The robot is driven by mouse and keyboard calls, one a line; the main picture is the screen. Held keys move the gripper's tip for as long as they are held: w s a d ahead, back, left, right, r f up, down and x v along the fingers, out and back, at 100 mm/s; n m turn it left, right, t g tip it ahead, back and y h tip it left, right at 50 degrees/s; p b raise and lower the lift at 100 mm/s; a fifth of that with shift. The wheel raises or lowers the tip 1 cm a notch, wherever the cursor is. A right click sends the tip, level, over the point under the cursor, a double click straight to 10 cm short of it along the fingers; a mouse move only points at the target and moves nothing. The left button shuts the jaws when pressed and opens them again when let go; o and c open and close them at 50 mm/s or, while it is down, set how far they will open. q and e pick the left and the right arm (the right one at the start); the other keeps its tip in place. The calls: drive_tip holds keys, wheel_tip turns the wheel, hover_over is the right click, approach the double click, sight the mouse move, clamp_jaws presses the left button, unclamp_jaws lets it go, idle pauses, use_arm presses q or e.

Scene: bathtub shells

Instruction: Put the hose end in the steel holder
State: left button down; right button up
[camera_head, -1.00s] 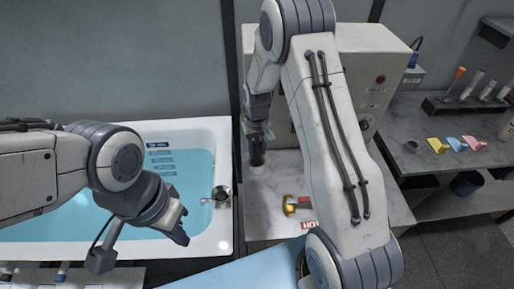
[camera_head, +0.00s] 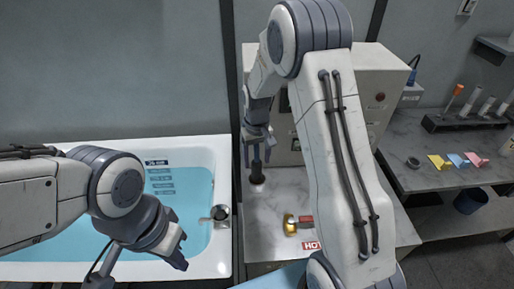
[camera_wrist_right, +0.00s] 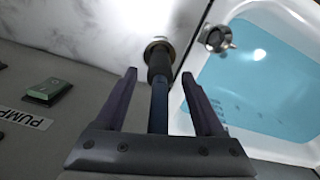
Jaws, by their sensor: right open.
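The hose end (camera_head: 257,171), a dark upright nozzle, stands on the marble counter with its lower tip at a round metal ring (camera_wrist_right: 152,47), which appears to be the steel holder. The dark nozzle (camera_wrist_right: 158,66) meets the ring in the right wrist view; how deep it sits is hidden. My right gripper (camera_head: 257,152) is open, its fingers apart on either side of the hose end and blue shaft, with visible gaps in the right wrist view (camera_wrist_right: 160,88). My left gripper (camera_head: 180,250) is over the near right part of the tub, its jaw opening unclear.
The bathtub (camera_head: 222,240) with blue water and a round chrome fitting (camera_head: 220,212) lies left of the counter (camera_head: 266,235). A grey cabinet (camera_head: 375,75) stands behind. A side bench (camera_head: 405,138) is at right.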

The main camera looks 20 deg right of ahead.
wheel_tip(320, 180, up, 6)
drive_tip(key=shift+r+b, duration=0.2)
drive_tip(key=shift+b, duration=0.5)
drive_tip(key=shift+r, duration=0.55)
drive_tip(key=shift+a+r, duration=0.1)
drive_tip(key=s+a+r+n, duration=0.4)
drive_tip(key=s+a, duration=0.9)
drive_tip(key=s+a+n+y, duration=0.1)
drive_tip(key=s+a+n, duration=0.1)
drive_tip(key=s, duration=1.4)
drive_tip(key=shift+s+a+f+n, duration=0.15)
drive_tip(key=shift+a+f+n, duration=0.2)
drive_tip(key=shift+n, duration=0.35)
drive_tip(key=shift+d, duration=0.1)
wheel_tip(320, 180, down, 2)
drive_tip(key=shift+f+b, duration=0.15)
drive_tip(key=shift+b, duration=0.95)
